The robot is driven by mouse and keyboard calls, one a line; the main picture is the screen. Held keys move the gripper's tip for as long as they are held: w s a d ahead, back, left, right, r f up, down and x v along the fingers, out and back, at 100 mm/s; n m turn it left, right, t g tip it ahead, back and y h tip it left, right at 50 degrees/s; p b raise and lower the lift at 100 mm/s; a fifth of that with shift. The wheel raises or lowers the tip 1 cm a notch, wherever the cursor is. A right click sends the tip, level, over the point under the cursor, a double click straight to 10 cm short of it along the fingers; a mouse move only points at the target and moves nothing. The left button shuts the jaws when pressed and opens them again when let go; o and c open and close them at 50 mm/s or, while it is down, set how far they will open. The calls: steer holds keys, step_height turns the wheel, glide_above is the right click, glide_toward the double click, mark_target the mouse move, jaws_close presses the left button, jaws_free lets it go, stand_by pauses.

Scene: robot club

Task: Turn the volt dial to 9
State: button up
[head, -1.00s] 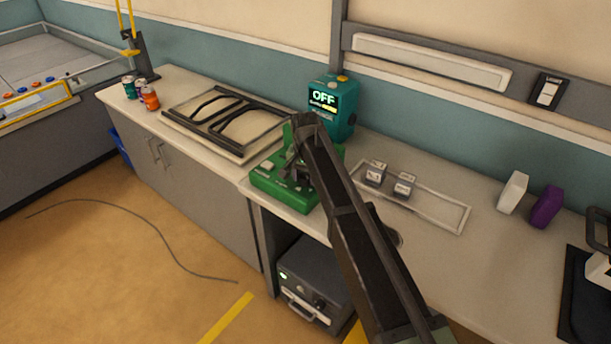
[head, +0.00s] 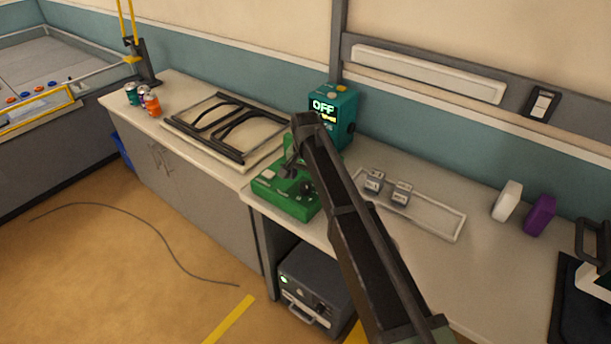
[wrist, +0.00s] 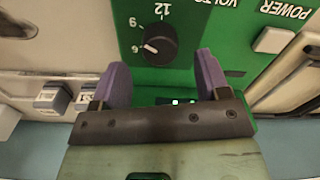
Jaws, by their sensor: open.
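The green power supply (head: 285,203) sits at the front edge of the workbench. Its black volt dial (wrist: 148,45) shows close up in the wrist view, with 12, 9 and 6 printed around it, upside down in this picture. The dial's white mark faces left, seemingly toward the 6, though the small digits are hard to read. My gripper (wrist: 160,70) is open and empty, its two purple fingers apart; the dial shows beyond the gap and is not gripped. In the head view, my arm partly covers the supply. The teal meter (head: 335,112) behind it reads OFF.
A white power button (wrist: 273,40) is on the same panel. A tray (head: 440,220) with two small grey blocks (head: 400,193) lies to the right. A framed panel with black cables (head: 225,130) lies left. Bare bench top lies in front of the tray.

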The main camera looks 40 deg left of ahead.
mark_target(306, 185)
step_height(306, 185, up, 7)
steer(key=p, duration=0.5)
steer(key=shift+f, duration=0.1)
steer(key=s+d+m, duration=0.1)
steer(key=s+d, duration=0.1)
steer(key=d, duration=1.8)
steer(key=s+d+m, duration=0.1)
steer(key=s+d, duration=0.2)
steer(key=d, duration=1.8)
steer(key=s+d+m, duration=0.1)
steer(key=s+d, duration=0.2)
steer(key=d, duration=1.7)
steer(key=shift+s+d, duration=0.15)
steer(key=shift+d, duration=0.15)
